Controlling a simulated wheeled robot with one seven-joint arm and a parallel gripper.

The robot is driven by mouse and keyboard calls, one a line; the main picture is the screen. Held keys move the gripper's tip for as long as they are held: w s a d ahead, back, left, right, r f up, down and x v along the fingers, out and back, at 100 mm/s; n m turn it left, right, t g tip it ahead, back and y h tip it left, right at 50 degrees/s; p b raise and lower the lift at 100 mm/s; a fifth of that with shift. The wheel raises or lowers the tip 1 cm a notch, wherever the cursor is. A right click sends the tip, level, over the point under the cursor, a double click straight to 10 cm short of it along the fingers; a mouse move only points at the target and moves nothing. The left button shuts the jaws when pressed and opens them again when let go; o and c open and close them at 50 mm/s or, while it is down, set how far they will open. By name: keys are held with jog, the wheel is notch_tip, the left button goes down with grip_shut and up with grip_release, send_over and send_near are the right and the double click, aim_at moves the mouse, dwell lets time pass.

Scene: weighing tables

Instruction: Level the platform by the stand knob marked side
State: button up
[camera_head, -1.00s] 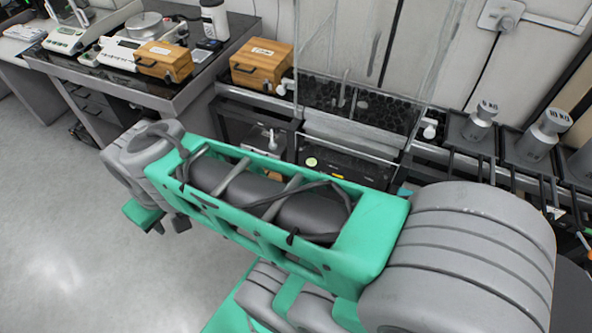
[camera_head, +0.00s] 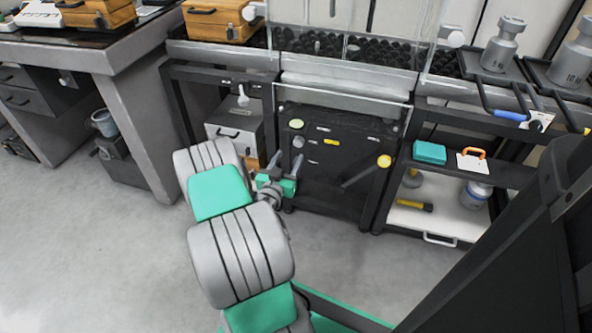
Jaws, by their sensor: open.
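The stand's black front panel (camera_head: 340,185) is in the middle of the head view, below the clear-walled weighing box. A pale yellow-green knob (camera_head: 297,124) sits at its upper left, with a grey knob (camera_head: 298,142) just below it. A yellow knob (camera_head: 384,161) is at the right, near a dark slanted lever. Small labels beside them are too small to read, so I cannot tell which knob is marked side. My gripper (camera_head: 285,162) is open in front of the panel's lower left, below the grey knob. I see no knob between its fingers.
A grey-legged table (camera_head: 140,120) is at left. The floor in front is clear.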

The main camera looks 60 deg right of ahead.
aim_at(298, 144)
jog(key=d, duration=0.5)
jog(key=w+d+f, duration=0.1)
jog(key=d, duration=0.1)
jog(key=shift+d, duration=0.3)
jog(key=shift+c, duration=0.5)
grip_shut()
